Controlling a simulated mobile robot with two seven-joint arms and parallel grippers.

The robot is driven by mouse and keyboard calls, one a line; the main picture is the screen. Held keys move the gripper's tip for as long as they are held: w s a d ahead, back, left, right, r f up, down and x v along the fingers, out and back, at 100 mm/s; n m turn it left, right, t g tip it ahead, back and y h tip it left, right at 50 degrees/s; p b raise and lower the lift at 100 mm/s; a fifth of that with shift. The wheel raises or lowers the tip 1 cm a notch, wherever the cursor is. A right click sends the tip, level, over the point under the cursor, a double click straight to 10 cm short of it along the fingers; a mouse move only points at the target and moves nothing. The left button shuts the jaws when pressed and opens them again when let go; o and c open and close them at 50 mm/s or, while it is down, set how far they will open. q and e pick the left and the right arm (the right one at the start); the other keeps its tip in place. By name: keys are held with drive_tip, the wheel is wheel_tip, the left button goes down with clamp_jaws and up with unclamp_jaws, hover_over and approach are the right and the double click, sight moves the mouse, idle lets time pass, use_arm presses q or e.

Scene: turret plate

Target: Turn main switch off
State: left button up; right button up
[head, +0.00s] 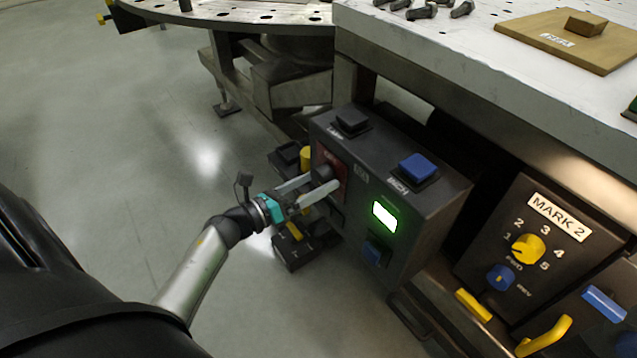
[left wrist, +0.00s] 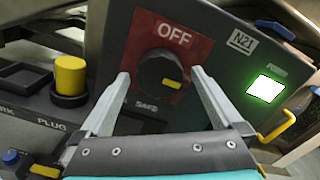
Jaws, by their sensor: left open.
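The main switch is a black round knob (head: 323,172) on a red plate on the side of a dark control box. In the left wrist view the knob (left wrist: 157,72) shows a yellow mark at its lower right, and the red plate (left wrist: 190,47) reads OFF above it. My left gripper (head: 323,180) is open, with one finger on each side of the knob. In the left wrist view the fingertips (left wrist: 160,75) straddle the knob, with visible gaps. I cannot tell how deep they reach. My right gripper is not in view.
The control box (head: 430,205) has a lit green-white display (head: 384,216) and a blue button (head: 418,167). A yellow plug (left wrist: 70,76) stands left of the switch. The MARK 2 panel (head: 490,250) is at right, under the bench (head: 450,55). Open floor (head: 120,150) lies left.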

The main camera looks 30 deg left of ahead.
use_arm(q)
drive_tip(key=shift+w+d, duration=0.2)
drive_tip(key=shift+w, duration=0.25)
drive_tip(key=c, duration=1.3)
